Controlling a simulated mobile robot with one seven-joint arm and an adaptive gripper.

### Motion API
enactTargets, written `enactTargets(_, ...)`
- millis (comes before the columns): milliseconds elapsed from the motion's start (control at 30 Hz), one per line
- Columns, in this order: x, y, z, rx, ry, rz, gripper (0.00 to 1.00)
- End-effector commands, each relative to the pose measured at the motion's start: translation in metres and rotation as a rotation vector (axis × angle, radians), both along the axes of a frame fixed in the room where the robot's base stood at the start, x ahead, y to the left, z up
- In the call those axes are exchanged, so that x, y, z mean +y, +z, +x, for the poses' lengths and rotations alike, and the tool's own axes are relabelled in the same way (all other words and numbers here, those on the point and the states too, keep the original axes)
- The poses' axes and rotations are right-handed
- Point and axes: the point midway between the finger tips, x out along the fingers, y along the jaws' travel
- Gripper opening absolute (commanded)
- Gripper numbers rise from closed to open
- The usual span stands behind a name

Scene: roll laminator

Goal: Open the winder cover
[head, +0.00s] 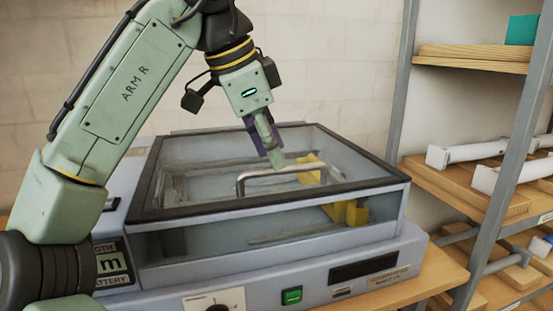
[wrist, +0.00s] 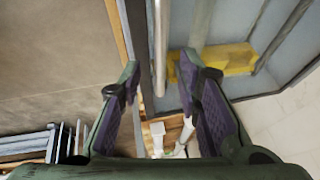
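The winder cover (head: 220,207) is a clear lid with a dark frame on top of the grey laminator. It appears closed. A silver bar handle (head: 303,168) runs across the cover. My gripper (head: 274,158) points down at the handle from above, near its middle. In the wrist view my gripper (wrist: 163,72) is open, with its two purple-padded fingers apart. The handle (wrist: 160,40) shows between the fingertips there, with a gap on either side. I cannot tell whether the fingers reach down around the bar. Part of the handle's middle is close behind a finger in the head view.
Yellow blocks (head: 355,214) and rollers show inside the laminator. Its front has a green switch (head: 291,296), a dark knob (head: 217,308) and a dark display (head: 362,265). A shelf rack (head: 509,150) with white rolls stands at the right. A pale wall is behind.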

Motion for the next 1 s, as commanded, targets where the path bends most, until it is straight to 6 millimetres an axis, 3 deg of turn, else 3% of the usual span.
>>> enactTargets(200, -0.007, -0.021, 0.007, 0.0, -0.001, 0.0, 0.31)
enactTargets(567, -0.009, -0.025, 0.008, -0.001, 0.001, 0.0, 0.31)
enactTargets(1000, -0.009, -0.025, 0.008, -0.001, 0.001, 0.0, 0.01)
